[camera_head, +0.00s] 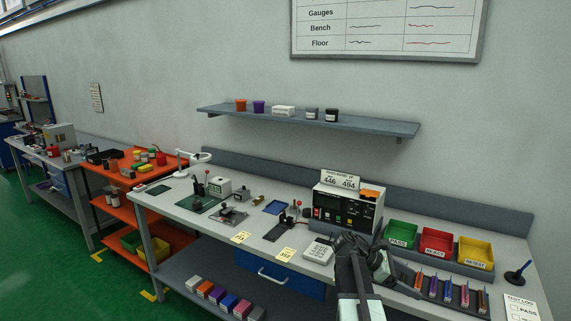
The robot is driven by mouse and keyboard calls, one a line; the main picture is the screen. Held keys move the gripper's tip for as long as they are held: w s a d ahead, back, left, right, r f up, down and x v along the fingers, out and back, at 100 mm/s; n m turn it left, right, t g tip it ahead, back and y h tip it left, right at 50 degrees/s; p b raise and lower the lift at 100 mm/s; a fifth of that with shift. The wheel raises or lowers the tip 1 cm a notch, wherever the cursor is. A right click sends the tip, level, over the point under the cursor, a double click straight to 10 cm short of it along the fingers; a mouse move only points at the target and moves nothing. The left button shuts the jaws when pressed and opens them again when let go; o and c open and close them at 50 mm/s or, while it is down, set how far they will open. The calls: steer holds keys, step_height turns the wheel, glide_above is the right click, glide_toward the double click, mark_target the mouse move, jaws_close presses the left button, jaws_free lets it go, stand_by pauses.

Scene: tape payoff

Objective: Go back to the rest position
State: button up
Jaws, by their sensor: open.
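My gripper (362,246) is at the lower middle right, over the front edge of the grey workbench (185,205). It is open, and I see nothing held in it. It is seen from behind, and it hides part of the bench between the white calculator-like device (318,250) and the bins. The black and orange test unit (346,208) stands just behind it. I cannot tell from this view whether the gripper touches anything.
Green (402,234), red (437,243) and yellow (476,253) bins stand right of my gripper. A rack of several coloured pens (443,289) lies before them. A wall shelf (300,118) holds small containers. An orange cart (125,178) stands left; green floor beyond is clear.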

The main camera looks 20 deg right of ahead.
steer(key=w+a+f+m+t+y, duration=0.1)
steer(key=w+a+f+t+y, duration=0.2)
steer(key=a, duration=1.1)
steer(key=w+a+f+t+y, duration=0.15)
steer(key=w+a+f, duration=0.3)
steer(key=a, duration=0.95)
steer(key=s+a+f+m+t+y, duration=0.1)
steer(key=a+f+m+y, duration=0.1)
steer(key=a+m, duration=0.3)
steer(key=s+a+f+m+y, duration=0.1)
steer(key=a+m+y, duration=0.3)
steer(key=a, duration=0.7)
steer(key=shift+a+f+m+t, duration=0.35)
steer(key=shift+f+m, duration=0.3)
steer(key=shift+m, duration=0.25)
